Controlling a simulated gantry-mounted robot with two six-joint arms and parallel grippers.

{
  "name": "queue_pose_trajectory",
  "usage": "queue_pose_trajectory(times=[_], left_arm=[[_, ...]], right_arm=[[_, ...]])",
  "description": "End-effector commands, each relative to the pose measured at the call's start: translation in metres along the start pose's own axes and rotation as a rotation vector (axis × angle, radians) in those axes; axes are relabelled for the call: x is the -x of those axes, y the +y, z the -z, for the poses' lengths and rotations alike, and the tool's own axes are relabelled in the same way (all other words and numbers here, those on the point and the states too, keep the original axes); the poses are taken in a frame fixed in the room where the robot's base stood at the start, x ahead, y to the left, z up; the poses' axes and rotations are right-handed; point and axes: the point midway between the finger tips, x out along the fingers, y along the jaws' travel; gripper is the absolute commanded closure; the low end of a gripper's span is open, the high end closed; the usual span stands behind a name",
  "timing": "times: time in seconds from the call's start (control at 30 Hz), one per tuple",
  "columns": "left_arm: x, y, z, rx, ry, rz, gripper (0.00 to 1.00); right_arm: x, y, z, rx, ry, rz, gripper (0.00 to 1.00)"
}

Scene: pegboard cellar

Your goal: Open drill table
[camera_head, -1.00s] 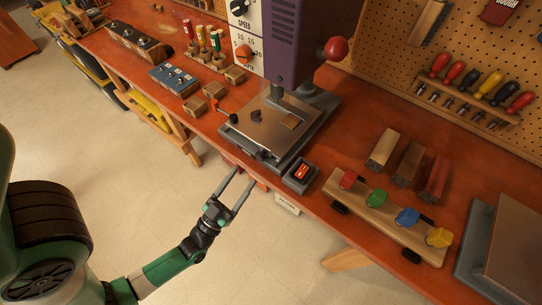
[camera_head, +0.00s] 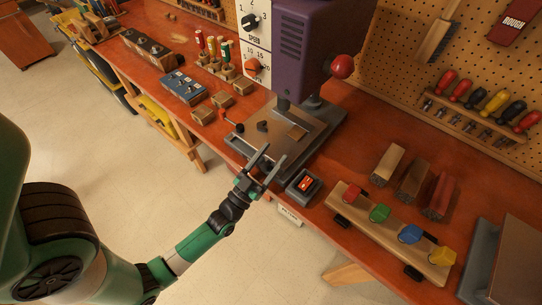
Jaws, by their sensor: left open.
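The drill press has a purple head (camera_head: 310,50) with a red knob (camera_head: 342,67) on its side. Its drill table (camera_head: 284,122) is a flat metal plate on a grey base at the bench's front edge. My left gripper (camera_head: 275,156) is open, with two thin grey fingers apart over the front edge of the table. I cannot tell whether the fingers touch it. Nothing shows between them. My right gripper is not in view.
A wooden rack with coloured pieces (camera_head: 390,228) and wood blocks (camera_head: 413,180) lie further right. Small wooden blocks (camera_head: 222,99) and a blue box (camera_head: 184,87) stand left. The floor (camera_head: 130,180) in front is clear.

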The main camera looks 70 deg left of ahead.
Motion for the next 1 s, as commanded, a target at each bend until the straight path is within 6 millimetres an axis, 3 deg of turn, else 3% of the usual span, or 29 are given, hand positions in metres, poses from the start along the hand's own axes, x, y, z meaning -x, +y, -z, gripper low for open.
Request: queue_pose_trajectory(times=[0.1,0.47,1.0], left_arm=[[0.0003,0.0,-0.0001,0.0,0.0,0.0,0.36],[0.0007,0.0,-0.0002,0.0,0.0,0.0,1.0],[0.0008,0.0,-0.0002,0.0,0.0,0.0,1.0]], right_arm=[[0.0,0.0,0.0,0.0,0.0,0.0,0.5],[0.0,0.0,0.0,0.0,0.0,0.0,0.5],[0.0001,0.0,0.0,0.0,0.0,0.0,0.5]])
